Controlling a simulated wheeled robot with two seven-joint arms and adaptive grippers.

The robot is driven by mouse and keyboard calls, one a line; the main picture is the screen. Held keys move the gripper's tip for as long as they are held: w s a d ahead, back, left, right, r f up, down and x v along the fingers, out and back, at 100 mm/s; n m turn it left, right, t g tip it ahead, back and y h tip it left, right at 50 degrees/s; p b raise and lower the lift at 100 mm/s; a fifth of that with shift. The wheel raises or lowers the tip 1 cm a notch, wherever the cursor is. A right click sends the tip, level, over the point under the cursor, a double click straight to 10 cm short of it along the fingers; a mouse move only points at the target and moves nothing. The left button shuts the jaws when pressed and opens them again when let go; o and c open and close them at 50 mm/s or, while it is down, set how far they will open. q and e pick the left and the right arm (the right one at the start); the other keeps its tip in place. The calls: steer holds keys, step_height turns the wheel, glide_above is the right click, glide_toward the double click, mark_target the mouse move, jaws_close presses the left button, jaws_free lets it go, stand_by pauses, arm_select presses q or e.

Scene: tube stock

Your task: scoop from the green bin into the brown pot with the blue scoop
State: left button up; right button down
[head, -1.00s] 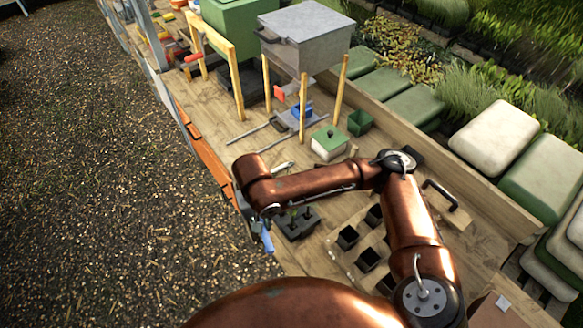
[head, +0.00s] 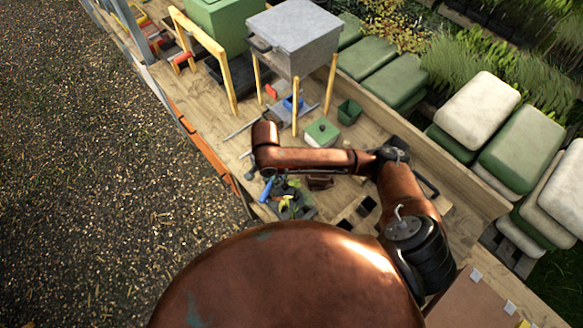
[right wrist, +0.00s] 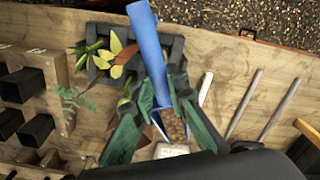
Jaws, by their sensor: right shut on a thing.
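My right gripper (right wrist: 165,90) is shut on the blue scoop (right wrist: 148,40); green fingers close on it from both sides. Brown grainy material (right wrist: 174,127) shows between blue edges at the scoop's lower end, partly hidden by the fingers. In the head view the blue scoop (head: 267,188) hangs below my right wrist, near the leafy plants. A large green bin (head: 218,28) stands at the top, by a wooden frame. A small brown object (head: 320,182), perhaps the brown pot, sits under my right forearm, partly hidden. My left gripper is not in view.
A grey bin (head: 300,35) stands on wooden legs. A green-lidded box (head: 322,132) and small green pot (head: 349,111) stand on the bench. A dark plant tray (right wrist: 105,62) and several black pots (right wrist: 22,85) show in the wrist view. Gravel lies left.

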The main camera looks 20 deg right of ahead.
arm_select(q)
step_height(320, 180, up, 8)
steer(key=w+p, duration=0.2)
steer(key=p, duration=0.4)
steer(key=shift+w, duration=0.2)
arm_select(e)
steer(key=s+d+f+m+y, duration=0.1)
steer(key=s+d+f+m, duration=0.1)
steer(key=d+m, duration=0.3)
steer(key=shift+s+d, duration=0.15)
steer(key=shift+d, duration=0.9)
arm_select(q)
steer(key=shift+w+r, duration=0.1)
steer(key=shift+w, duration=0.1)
arm_select(e)
steer(key=shift+f, duration=0.15)
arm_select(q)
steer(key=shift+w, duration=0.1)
arm_select(e)
steer(key=shift+f, duration=0.1)
steer(key=shift+d+r+g+y, duration=0.3)
steer(key=shift+g+y, duration=0.1)
steer(key=shift+y, duration=0.3)
steer(key=shift+d+r+y, duration=0.25)
steer(key=shift+r+y, duration=0.15)
steer(key=shift+y, duration=0.1)
